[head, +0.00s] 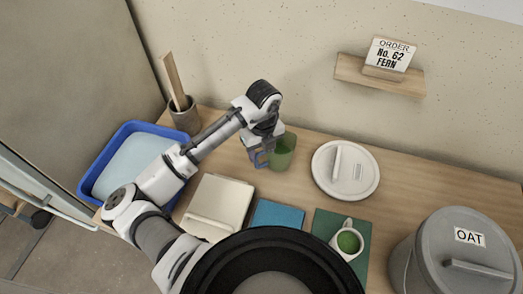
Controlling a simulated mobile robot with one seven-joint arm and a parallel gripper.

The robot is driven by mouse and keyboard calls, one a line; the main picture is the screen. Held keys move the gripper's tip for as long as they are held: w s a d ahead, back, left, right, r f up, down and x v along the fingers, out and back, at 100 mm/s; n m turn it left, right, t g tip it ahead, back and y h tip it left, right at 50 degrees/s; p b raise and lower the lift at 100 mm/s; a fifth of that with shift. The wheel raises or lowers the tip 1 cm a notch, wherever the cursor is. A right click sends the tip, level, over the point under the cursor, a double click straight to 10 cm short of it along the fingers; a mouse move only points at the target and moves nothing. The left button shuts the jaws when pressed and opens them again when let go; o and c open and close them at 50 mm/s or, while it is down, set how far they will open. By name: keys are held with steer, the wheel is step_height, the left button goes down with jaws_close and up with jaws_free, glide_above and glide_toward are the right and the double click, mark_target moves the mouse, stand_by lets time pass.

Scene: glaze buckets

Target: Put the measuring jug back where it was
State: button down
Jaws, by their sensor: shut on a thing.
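The green see-through jug (284,152), which I take for the measuring jug, is upright near the back of the wooden table. My gripper (264,152) is shut on the jug at its left side. The jaws and the jug's handle partly overlap, so the exact grip is hard to see. I cannot tell whether the jug's base touches the table. A small white handled cup (347,241) with green content stands on a dark green mat (327,222) at the front.
A white round lid (346,171) lies right of the jug. A grey "OAT" bucket (457,257), blue mat (277,214), cream slab (216,204), blue tray (103,164) and utensil pot (186,117) surround it. An order card (389,55) stands on a wall shelf.

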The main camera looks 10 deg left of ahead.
steer(key=shift+f, duration=0.5)
steer(key=shift+f, duration=0.15)
steer(key=c, duration=0.7)
jaws_free()
step_height(320, 180, up, 12)
steer(key=b, duration=0.1)
steer(key=shift+d+r, duration=0.15)
steer(key=shift+r, duration=0.05)
steer(key=shift+w, duration=0.1)
